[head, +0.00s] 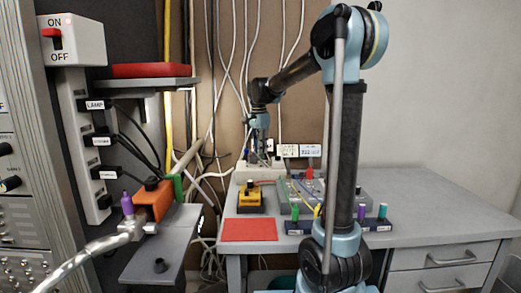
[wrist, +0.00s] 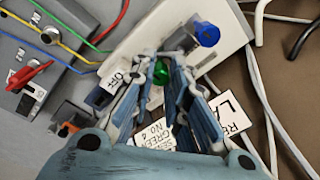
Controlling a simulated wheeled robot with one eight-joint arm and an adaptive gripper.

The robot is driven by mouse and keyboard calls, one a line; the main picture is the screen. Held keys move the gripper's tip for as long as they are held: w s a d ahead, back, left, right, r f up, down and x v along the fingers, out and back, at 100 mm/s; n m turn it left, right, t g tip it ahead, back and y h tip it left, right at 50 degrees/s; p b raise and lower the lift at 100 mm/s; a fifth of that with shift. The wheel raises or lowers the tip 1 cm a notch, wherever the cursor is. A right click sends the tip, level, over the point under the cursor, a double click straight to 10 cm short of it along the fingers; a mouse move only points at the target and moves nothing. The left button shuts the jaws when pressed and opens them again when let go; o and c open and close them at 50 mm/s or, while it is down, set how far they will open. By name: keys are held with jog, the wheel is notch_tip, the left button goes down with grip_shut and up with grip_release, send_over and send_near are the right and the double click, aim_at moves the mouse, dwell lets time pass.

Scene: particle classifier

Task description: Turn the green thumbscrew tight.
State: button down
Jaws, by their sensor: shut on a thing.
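The green thumbscrew (wrist: 158,73) sits at the white box (wrist: 190,20) in the wrist view. My gripper (wrist: 163,62) is shut on it, with one finger on each side, and the fingers hide part of it. In the head view my gripper (head: 261,152) reaches down at the white box (head: 262,171) at the back of the bench, and the green thumbscrew cannot be made out there. A blue thumbscrew (wrist: 207,34) stands on the same box, just beyond the fingertips and to the right.
A grey box with coloured wires (wrist: 48,50) and a red lever (wrist: 30,75) lies left of my gripper. White cables (wrist: 262,100) run on the right. On the bench are a yellow box (head: 249,200), a red mat (head: 249,230) and a dark rack (head: 378,225). The bench's right side is clear.

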jog(key=c, duration=1.5)
grip_release()
jog(key=r, duration=1.1)
jog(key=shift+s+a+r, duration=0.25)
jog(key=shift+s+r, duration=0.1)
jog(key=shift+r, duration=0.05)
